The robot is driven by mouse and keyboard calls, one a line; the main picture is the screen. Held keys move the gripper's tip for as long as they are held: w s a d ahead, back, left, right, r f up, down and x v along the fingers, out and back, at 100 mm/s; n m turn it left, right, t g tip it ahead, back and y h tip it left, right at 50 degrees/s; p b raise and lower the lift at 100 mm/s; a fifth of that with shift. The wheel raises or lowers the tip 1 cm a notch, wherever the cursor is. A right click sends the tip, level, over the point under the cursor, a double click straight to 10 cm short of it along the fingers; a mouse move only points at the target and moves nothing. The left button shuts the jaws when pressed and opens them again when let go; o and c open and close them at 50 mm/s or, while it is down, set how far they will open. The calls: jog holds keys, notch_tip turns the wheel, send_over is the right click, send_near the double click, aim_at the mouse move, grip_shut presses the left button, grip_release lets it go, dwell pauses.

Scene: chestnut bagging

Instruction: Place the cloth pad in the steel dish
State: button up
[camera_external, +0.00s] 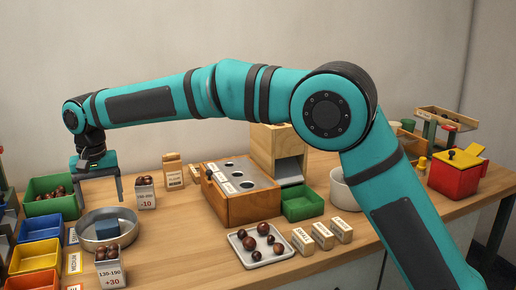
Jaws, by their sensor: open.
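The steel dish (80,232) is a round, shallow metal pan on the left part of the table. Which side of the pad touches the dish floor is too small to tell.
A green bin (52,205) with chestnuts, a blue bin (40,229) and a yellow bin (35,258) stand left of the dish. Labelled chestnut bags (145,195) (110,275) stand close on its right and front. A wooden sorting box (240,205) and white tray (240,258) lie farther right.

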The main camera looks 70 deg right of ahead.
jog(key=shift+r, duration=1.8)
jog(key=s+a+r+n+t, duration=0.3)
jog(key=s+r+t, duration=0.6)
jog(key=s+r, duration=1.5)
jog(key=s+n+t, duration=0.6)
jog(key=s+t, duration=0.2)
jog(key=s, duration=2.5)
jog(key=shift+s, duration=0.35)
